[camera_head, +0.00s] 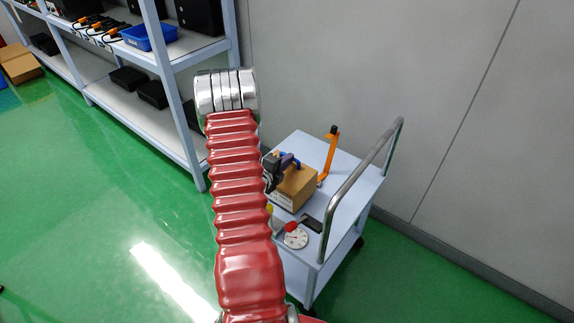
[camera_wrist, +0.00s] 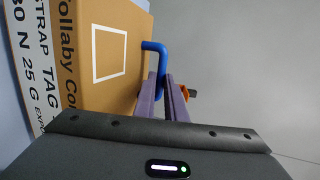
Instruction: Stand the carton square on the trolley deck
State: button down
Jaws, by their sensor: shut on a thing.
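The brown carton (camera_head: 297,188) is at the trolley, over the middle of its pale deck (camera_head: 311,148). It looks upright, turned slightly to the deck's edges; whether its base touches the deck I cannot tell. In the wrist view the carton (camera_wrist: 105,55) fills the left side, with printed text and a white square outline. A blue bent handle (camera_wrist: 155,47) rises from its top. My gripper (camera_head: 283,163) is above the carton, partly hidden by my red arm. In the wrist view its purple fingers (camera_wrist: 168,84) are shut on the handle.
An orange upright tool (camera_head: 329,152) stands behind the carton. A round white dial (camera_head: 296,238), a red item (camera_head: 291,226) and a dark flat item (camera_head: 312,224) lie in front. The trolley's rail (camera_head: 362,172) is on the right by the wall. Shelving (camera_head: 170,75) stands left.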

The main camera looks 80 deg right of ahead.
jog(key=shift+f, duration=0.85)
jog(key=c, duration=1.8)
grip_release()
jog(key=shift+f, duration=0.1)
jog(key=v, duration=1.2)
